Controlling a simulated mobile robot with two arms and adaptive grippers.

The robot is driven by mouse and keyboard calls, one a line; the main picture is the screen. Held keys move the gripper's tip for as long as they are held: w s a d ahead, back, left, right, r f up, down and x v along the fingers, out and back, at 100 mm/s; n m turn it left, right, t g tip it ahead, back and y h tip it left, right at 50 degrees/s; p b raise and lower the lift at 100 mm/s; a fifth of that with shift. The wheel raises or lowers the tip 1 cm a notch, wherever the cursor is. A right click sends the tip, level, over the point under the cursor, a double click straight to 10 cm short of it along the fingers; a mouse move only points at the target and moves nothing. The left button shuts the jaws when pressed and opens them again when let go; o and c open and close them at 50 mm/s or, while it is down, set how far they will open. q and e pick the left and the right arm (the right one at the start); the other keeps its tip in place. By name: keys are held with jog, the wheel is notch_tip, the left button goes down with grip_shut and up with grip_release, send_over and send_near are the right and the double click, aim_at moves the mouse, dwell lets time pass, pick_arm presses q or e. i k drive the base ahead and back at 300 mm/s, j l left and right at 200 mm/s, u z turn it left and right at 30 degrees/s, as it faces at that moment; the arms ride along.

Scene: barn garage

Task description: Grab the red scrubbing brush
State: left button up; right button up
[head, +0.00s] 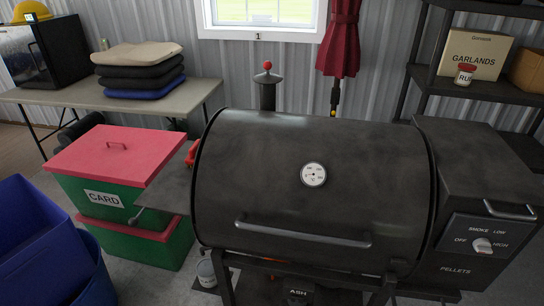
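A small red object (192,153) shows at the left end of the black grill, by the back of its side shelf (165,190). It may be the red scrubbing brush, but it is small and partly hidden by the grill barrel, so I cannot tell for sure. Neither of my grippers is in view.
The large black pellet grill (315,145) fills the middle, lid shut. Red-lidded green bins (120,145) and blue bins (40,235) stand at left. A table (205,90) with folded cushions (140,72) is behind. A shelf rack (470,85) stands at back right.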

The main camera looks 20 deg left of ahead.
aim_at(189, 160)
jog(key=i+j+u, duration=0.15)
jog(key=j, duration=0.25)
jog(key=i+j+u, duration=0.15)
jog(key=j, duration=0.2)
jog(key=i+j+u, duration=0.15)
jog(key=j, duration=0.25)
